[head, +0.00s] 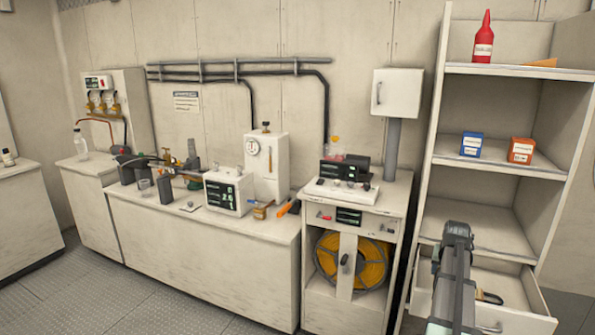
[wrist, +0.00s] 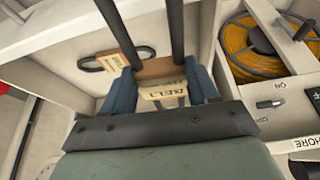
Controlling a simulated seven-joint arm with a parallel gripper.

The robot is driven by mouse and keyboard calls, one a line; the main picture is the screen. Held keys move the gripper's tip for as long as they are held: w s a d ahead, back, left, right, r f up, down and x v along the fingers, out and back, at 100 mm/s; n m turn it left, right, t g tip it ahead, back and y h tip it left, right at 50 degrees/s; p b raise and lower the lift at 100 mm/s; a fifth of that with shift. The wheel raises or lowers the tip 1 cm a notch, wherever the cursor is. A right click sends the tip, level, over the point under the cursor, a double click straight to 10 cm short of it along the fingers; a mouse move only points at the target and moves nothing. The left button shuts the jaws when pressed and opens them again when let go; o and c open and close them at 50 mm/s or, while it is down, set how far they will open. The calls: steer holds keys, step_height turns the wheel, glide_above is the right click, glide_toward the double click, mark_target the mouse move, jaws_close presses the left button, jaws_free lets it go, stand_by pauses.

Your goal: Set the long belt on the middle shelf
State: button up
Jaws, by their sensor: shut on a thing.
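In the wrist view, the two blue fingers of my gripper (wrist: 162,72) are shut on a brown sleeve with a cream label reading "BELT". Two dark strands of this long belt (wrist: 177,30) run from the sleeve out of the top of the picture. In the head view, my gripper (head: 457,235) is in front of the lower shelf, above the open drawer; the held belt is hidden there. The middle shelf (head: 490,166) of the unit carries a blue box (head: 471,145) and an orange box (head: 521,151), with bare board around them.
The open drawer (head: 520,322) holds a smaller dark loop with a brown tag (wrist: 117,60). The lower shelf (head: 490,232) looks empty. A red bottle (head: 484,38) stands on the top shelf. A cabinet with a yellow cable reel (head: 328,262) stands left of the unit.

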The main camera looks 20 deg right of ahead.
steer(key=w+a+f+n+t+y, duration=0.1)
steer(key=w+a+n, duration=0.35)
steer(key=a, duration=1.45)
steer(key=w+a+f+n+y, duration=0.15)
steer(key=w+a, duration=0.55)
steer(key=a, duration=1.2)
steer(key=w+a+f+n+t+y, duration=0.15)
steer(key=w+a+n, duration=0.35)
steer(key=a, duration=1.4)
steer(key=s+r+m, duration=0.1)
steer(key=s+r, duration=0.2)
steer(key=s, duration=0.3)
steer(key=shift+a+g+h, duration=0.3)
steer(key=shift+a+g, duration=0.05)
